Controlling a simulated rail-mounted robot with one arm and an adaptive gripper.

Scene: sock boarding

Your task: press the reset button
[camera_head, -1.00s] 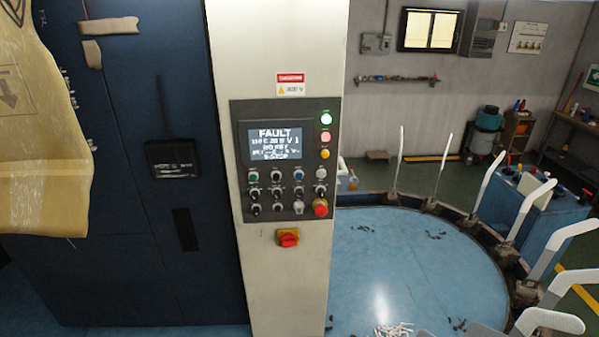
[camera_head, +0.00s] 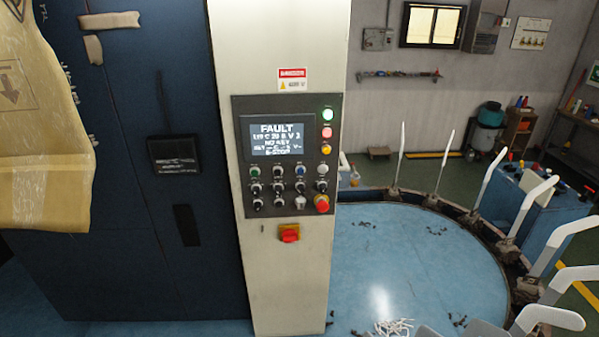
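A control panel (camera_head: 243,190) is mounted on a pale column in the middle of the view. Its screen (camera_head: 276,136) reads FAULT, with smaller lines that include E-STOP. Below the screen are rows of small buttons and knobs, among them a green button (camera_head: 255,172), a blue button (camera_head: 300,171) and a white one (camera_head: 321,169). Their labels are too small to read, so I cannot tell which is the reset button. A red mushroom button (camera_head: 322,204) is at the panel's lower right. My gripper is not in view.
A red and yellow rotary switch (camera_head: 289,233) is below the panel. A dark blue cabinet (camera_head: 120,250) with a hanging tan sheet (camera_head: 45,150) is on the left. White upright boards (camera_head: 490,180) ring the round blue floor (camera_head: 420,260) on the right.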

